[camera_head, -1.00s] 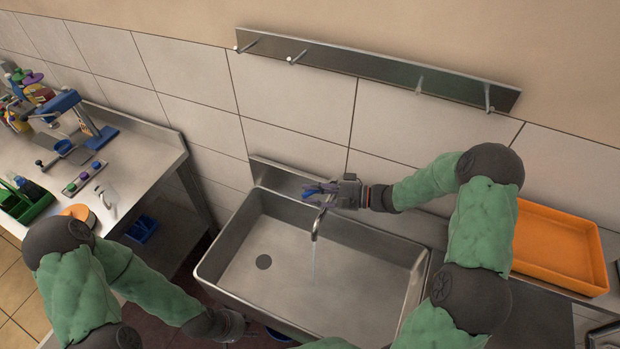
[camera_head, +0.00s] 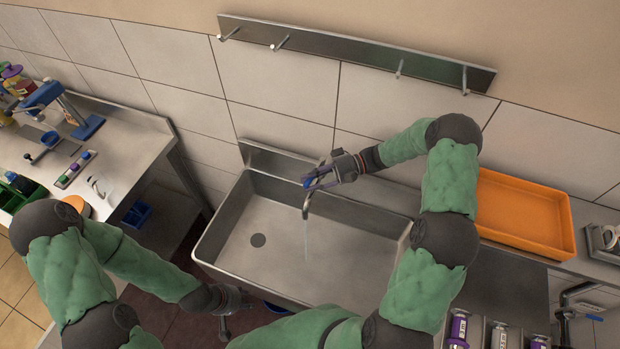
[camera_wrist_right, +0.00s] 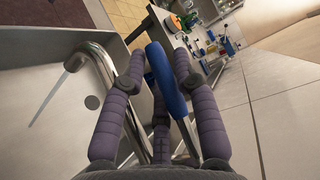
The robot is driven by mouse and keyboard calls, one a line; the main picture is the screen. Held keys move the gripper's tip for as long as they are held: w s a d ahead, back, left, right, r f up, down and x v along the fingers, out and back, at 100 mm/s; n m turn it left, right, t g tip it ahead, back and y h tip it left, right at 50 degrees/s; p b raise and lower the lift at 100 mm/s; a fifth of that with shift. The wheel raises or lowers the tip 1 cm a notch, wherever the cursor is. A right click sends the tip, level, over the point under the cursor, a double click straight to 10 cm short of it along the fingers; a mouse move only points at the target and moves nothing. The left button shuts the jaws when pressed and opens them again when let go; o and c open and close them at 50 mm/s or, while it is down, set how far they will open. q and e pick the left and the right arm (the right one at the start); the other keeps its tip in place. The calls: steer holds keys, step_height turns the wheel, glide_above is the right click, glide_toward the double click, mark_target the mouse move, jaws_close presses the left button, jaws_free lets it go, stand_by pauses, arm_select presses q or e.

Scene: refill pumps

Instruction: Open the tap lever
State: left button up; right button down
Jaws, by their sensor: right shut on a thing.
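The tap's curved metal spout (camera_head: 306,206) hangs over the steel sink (camera_head: 225,228), and a thin stream of water (camera_head: 307,240) falls from it. The spout also shows at the left in the right wrist view (camera_wrist_right: 100,66). The blue tap lever (camera_wrist_right: 165,80) stands between the purple fingers of my right gripper (camera_wrist_right: 158,72). My right gripper (camera_head: 322,178) is shut on the lever, beside the spout; its fingers partly hide the lever in the head view. My left gripper (camera_head: 238,302) hangs low in front of the sink, away from the tap; its finger opening is unclear.
An orange tray (camera_head: 525,215) lies on the counter right of the sink. A steel rail with pegs (camera_head: 350,55) is on the wall above. A worktable (camera_head: 120,150) with a blue stand (camera_head: 75,112) is at the left. Bottles (camera_head: 458,328) stand at the lower right.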

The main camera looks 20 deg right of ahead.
steer(key=shift+f, duration=0.15)
steer(key=c, duration=0.9)
jaws_free()
